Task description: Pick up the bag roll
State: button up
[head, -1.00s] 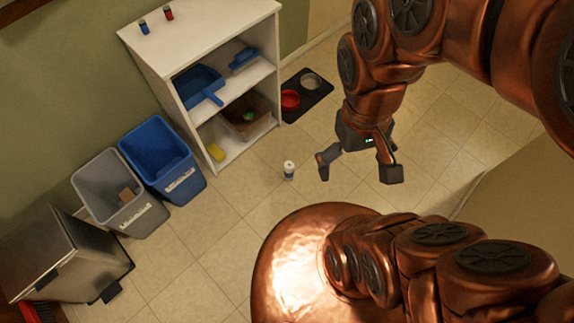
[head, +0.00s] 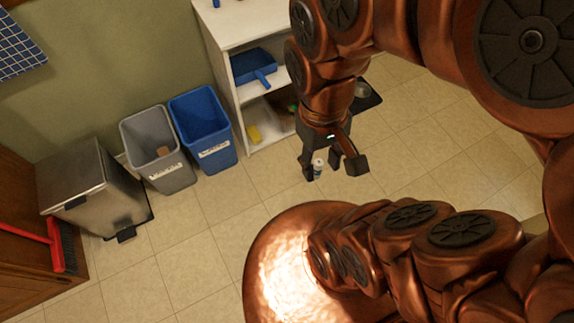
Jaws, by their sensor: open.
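A small white cylinder with a dark band, which looks like the bag roll (head: 318,167), stands on the tiled floor. My gripper (head: 332,168) is open, with its fingers pointing down. In the picture the cylinder shows between the two fingers, close to the left one. I cannot tell how high the fingers are above the floor or whether they touch it. Nothing is seen held in the gripper.
A white shelf unit (head: 240,95) holds a blue dustpan (head: 254,66) and a yellow item (head: 254,133). A blue bin (head: 203,130), a grey bin (head: 158,150) and a steel pedal bin (head: 92,185) line the wall. The floor (head: 205,225) between is clear.

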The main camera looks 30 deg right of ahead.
aim_at(318, 164)
jog(key=u, duration=1.65)
jog(key=i, duration=0.85)
jog(key=z, duration=2.1)
